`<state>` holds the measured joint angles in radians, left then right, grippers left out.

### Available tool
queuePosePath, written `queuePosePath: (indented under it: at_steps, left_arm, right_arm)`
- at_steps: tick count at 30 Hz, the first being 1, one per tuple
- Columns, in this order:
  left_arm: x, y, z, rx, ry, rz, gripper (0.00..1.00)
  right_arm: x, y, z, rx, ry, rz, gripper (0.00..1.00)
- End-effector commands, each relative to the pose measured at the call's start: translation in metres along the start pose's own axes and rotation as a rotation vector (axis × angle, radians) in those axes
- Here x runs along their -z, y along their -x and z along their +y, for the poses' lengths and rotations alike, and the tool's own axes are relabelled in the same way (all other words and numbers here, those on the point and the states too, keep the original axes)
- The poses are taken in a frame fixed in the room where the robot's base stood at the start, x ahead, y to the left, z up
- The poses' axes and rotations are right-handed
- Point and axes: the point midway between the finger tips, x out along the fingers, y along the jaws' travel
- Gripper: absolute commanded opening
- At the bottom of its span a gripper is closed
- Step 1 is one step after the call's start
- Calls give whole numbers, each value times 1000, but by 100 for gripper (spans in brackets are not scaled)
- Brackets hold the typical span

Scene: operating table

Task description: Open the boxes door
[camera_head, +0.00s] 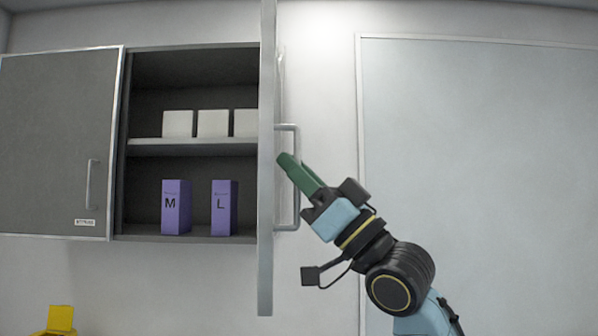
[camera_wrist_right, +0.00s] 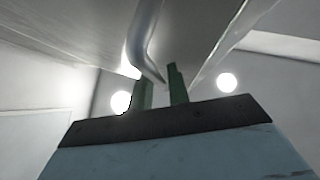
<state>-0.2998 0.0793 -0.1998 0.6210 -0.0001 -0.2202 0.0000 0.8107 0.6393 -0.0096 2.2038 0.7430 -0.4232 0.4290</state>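The grey wall cabinet (camera_head: 192,58) has its right door (camera_head: 266,200) swung wide open, seen nearly edge-on. That door's metal handle (camera_head: 297,200) is on its right side. My right gripper (camera_head: 288,164) is at this handle, its green fingers crossing the bar. In the right wrist view the handle (camera_wrist_right: 143,45) runs down to between the two fingers (camera_wrist_right: 161,90), which stand apart with a gap; firm contact is not visible. The left door (camera_head: 60,140) is closed, with its own handle (camera_head: 92,184). My left gripper is not in view.
Several white boxes (camera_head: 213,123) stand on the cabinet's shelf (camera_head: 190,147). Purple boxes marked M (camera_head: 176,208) and L (camera_head: 224,209) stand below. A yellow object (camera_head: 61,319) is at lower left. A large pale panel (camera_head: 480,180) is on the right wall.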

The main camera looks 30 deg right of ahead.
Motion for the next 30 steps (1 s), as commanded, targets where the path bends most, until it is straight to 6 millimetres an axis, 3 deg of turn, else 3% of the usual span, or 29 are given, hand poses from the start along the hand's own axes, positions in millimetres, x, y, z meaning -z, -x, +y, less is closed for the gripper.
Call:
queuePosePath:
  at_steps: [7, 15, 21, 30]
  left_arm:
    - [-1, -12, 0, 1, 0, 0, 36]
    - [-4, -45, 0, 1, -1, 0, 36]
    - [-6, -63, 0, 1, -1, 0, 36]
    - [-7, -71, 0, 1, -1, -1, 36]
  right_arm:
    - [-2, 21, 0, -1, 2, -1, 18]
    - [-6, 84, 0, -1, 3, -5, 18]
    - [-4, 118, 1, -1, 0, -3, 18]
    - [-1, 134, 0, 0, 0, -1, 18]
